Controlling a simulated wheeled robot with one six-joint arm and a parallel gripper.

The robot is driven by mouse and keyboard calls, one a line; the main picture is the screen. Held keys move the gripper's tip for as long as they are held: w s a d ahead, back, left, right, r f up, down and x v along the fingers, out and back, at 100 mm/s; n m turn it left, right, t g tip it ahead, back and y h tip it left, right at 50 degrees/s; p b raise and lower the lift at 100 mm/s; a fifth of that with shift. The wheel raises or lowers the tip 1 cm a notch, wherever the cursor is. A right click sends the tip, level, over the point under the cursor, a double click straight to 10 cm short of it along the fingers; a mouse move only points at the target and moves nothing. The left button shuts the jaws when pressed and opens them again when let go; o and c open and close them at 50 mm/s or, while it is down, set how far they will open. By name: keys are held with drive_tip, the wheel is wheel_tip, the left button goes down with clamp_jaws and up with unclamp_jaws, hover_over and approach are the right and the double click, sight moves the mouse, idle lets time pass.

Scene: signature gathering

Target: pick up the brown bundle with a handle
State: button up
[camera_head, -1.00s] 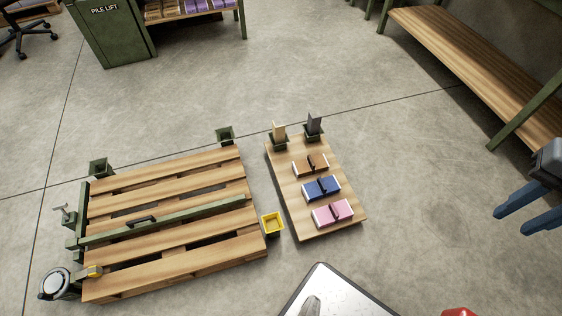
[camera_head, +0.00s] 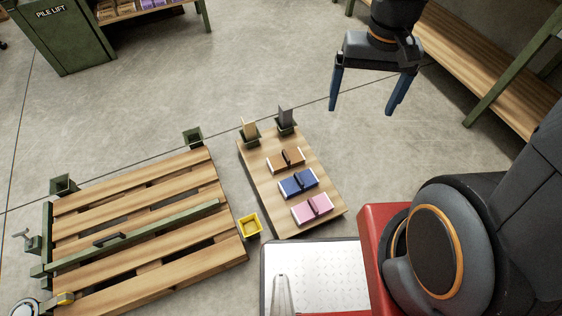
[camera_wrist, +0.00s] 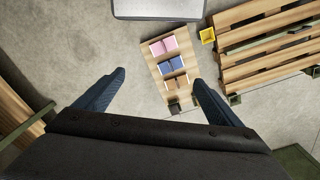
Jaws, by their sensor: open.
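The brown bundle (camera_head: 286,160) lies on a low wooden board (camera_head: 261,188), with a dark handle across its middle. It is behind a blue bundle (camera_head: 297,184) and a pink bundle (camera_head: 312,208), each also with a dark handle. In the wrist view the brown bundle (camera_wrist: 175,82) is small, near my right fingertip in the picture. My gripper (camera_head: 361,108) has blue fingers spread wide with nothing between them. It is in the air, up and to the right of the board in the head view. In the wrist view my gripper (camera_wrist: 160,77) points down at the floor and board.
Two upright holders with a tan block (camera_head: 250,130) and a dark block (camera_head: 286,117) stand at the board's far end. A yellow bin (camera_head: 249,226) and a slatted pallet (camera_head: 140,215) are to the left. A wooden bench (camera_head: 450,70) is at right.

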drive_tip(key=w+a+f+m+b, duration=0.3)
drive_tip(key=w+f+b, duration=0.6)
drive_tip(key=f, duration=0.5)
drive_tip(key=w+a+f+m+b, duration=0.3)
drive_tip(key=w+f+b, duration=0.6)
drive_tip(key=f, duration=0.6)
drive_tip(key=m+b, duration=0.6)
drive_tip(key=b, duration=1)
hover_over(286, 155)
drive_tip(key=f, duration=3.3)
drive_tip(key=shift+w+d, duration=0.2)
drive_tip(key=shift+w, duration=0.05)
drive_tip(key=shift+w+a+f, duration=0.1)
drive_tip(key=shift+f, duration=0.55)
drive_tip(key=shift+s+a+f+b, duration=0.15)
drive_tip(key=shift+f+b, duration=1)
drive_tip(key=shift+f, duration=0.6)
drive_tip(key=shift+s+d+f+b, duration=0.15)
drive_tip(key=shift+f+b, duration=0.95)
drive_tip(key=shift+f, duration=0.65)
drive_tip(key=shift+a+r, duration=0.1)
drive_tip(key=c, duration=1.4)
drive_tip(key=shift+o, duration=0.2)
drive_tip(key=shift+r, duration=0.1)
